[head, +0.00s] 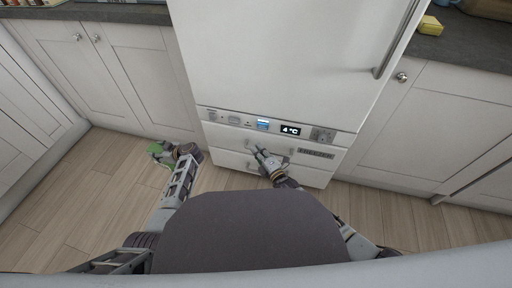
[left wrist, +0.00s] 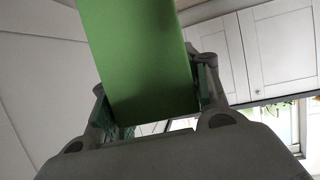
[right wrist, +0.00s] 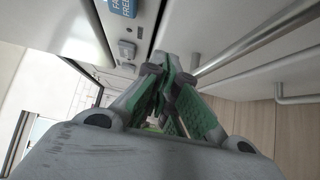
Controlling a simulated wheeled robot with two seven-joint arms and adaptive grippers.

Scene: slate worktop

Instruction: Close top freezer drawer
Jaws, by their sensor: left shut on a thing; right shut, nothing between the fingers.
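The top freezer drawer (head: 225,136) is the white front with a grey FREEZER label, below the fridge's control panel. It looks shut or nearly so; I cannot tell whether a small gap remains. My right gripper (head: 257,151) is shut and empty in front of this drawer, close to its handle. In the right wrist view, the closed fingers (right wrist: 172,75) are beside a metal handle bar (right wrist: 262,40); contact is unclear. My left gripper (head: 172,151) is shut on a green block-like thing (left wrist: 145,55), away to the left of the fridge.
A lower white drawer (head: 306,176) sits beneath. The control panel (head: 237,121) shows 4 °C. Cabinets (head: 135,70) flank the fridge on both sides. A yellow item (head: 431,26) lies on the right worktop. The wooden floor (head: 90,190) is clear at left.

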